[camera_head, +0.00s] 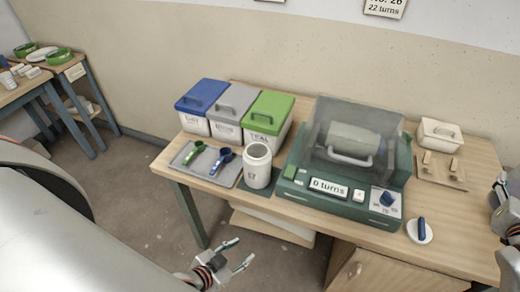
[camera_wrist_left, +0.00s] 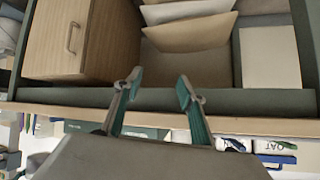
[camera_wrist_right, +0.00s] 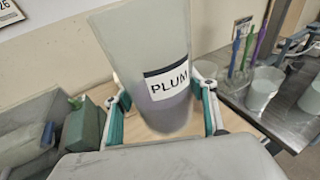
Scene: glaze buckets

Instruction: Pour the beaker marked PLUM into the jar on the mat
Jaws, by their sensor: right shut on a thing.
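The beaker marked PLUM (camera_wrist_right: 150,55) is a translucent cup with purple liquid low inside. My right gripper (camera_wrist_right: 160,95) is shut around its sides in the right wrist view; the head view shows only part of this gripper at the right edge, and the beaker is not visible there. The white jar (camera_head: 257,165) stands upright and open-topped on a dark green mat (camera_head: 275,180) at the table's front, far left of my right gripper. My left gripper (camera_head: 243,251) is open and empty in front of the table; it also shows in the left wrist view (camera_wrist_left: 160,79).
A green machine (camera_head: 340,195) with a clear cover stands right of the jar. Lidded blue, grey and green bins (camera_head: 265,118) stand behind it. A grey tray (camera_head: 185,160) with two scoops lies left. A small white dish (camera_head: 426,238) lies at the front right.

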